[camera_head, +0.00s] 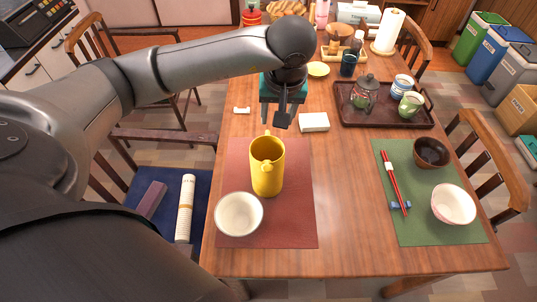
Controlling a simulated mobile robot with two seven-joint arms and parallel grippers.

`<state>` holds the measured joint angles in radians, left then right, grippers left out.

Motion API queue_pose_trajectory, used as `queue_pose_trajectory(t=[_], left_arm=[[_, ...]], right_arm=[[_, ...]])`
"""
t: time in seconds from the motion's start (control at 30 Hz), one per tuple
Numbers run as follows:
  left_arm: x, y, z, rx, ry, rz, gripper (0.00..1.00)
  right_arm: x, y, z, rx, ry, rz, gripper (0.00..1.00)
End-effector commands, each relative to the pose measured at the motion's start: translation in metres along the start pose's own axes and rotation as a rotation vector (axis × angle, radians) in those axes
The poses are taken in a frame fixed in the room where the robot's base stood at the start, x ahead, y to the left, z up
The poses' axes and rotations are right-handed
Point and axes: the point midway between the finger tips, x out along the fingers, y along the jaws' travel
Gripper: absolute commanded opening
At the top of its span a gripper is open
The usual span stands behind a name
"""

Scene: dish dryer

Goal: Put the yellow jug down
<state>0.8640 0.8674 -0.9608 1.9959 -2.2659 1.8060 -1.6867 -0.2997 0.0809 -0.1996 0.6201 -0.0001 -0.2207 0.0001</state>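The yellow jug (267,172) stands upright on the reddish-brown placemat (297,220), just behind a white bowl (239,214). Its open top faces up. My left gripper (276,122) points down over the table just beyond the jug's rim. Its dark fingers look spread, with nothing visible between them, and they appear apart from the jug. My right gripper is not in view.
A small white box (314,122) lies right of my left gripper. A dark tray (416,119) holds a glass teapot and cups. A green placemat (415,234) bears bowls and red chopsticks. The wood between the placemats is clear.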

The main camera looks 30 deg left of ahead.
Motion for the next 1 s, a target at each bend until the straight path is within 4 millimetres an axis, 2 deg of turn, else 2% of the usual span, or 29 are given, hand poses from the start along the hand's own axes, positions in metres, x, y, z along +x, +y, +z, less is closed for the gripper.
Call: queue_pose_trajectory(t=[0.17,0.27,0.63,1.0], left_arm=[[-0.004,-0.002,-0.009,-0.153,0.081,-0.003,0.52],[0.003,-0.003,-0.011,-0.178,0.09,-0.004,0.52],[0.076,-0.004,-0.016,-0.178,0.089,-0.006,0.52],[0.11,-0.008,-0.018,-0.177,0.088,-0.006,0.52]], right_arm=[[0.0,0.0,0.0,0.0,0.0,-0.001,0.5],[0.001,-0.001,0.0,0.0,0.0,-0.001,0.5],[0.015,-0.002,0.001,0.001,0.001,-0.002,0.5],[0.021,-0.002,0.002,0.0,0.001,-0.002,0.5]])
